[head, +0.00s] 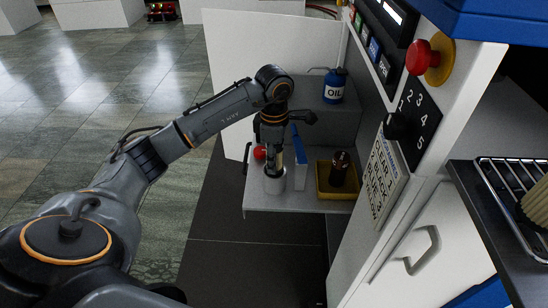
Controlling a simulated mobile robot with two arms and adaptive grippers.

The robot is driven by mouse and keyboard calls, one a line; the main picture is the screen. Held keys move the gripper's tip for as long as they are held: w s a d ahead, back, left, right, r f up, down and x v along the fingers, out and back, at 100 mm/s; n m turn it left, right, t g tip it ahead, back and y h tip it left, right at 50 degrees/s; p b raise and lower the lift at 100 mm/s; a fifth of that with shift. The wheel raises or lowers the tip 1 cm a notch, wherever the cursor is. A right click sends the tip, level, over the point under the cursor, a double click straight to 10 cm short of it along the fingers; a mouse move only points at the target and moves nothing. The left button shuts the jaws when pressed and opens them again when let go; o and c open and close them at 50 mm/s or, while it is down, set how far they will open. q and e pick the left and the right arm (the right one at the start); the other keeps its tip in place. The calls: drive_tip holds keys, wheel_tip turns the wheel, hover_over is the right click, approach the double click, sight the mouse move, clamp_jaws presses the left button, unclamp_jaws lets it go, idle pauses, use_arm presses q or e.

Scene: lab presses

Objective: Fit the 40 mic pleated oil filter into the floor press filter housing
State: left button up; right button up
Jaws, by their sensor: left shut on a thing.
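My left gripper (272,148) points down above the pale round filter housing (274,182) on the press's open shelf. It is shut on a narrow, pale yellowish thing that looks like the oil filter (277,160). Its lower end is at the housing's dark mouth; how far inside it sits cannot be told. The gripper hides most of it, and no micron label is readable. My right gripper is not in view.
A yellow tray (324,191) holding a dark brown cylinder (340,167) is right of the housing. A blue-white upright piece (299,162), a red knob (260,152) and an oil can (335,86) are close by. A tan ribbed cylinder (537,205) lies on the wire rack (500,180).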

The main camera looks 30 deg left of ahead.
use_arm(q)
drive_tip(key=shift+f+b, duration=0.5)
drive_tip(key=shift+f, duration=0.3)
drive_tip(key=o, duration=1.2)
wheel_tip(320, 180, up, 12)
drive_tip(key=shift+r, duration=0.1)
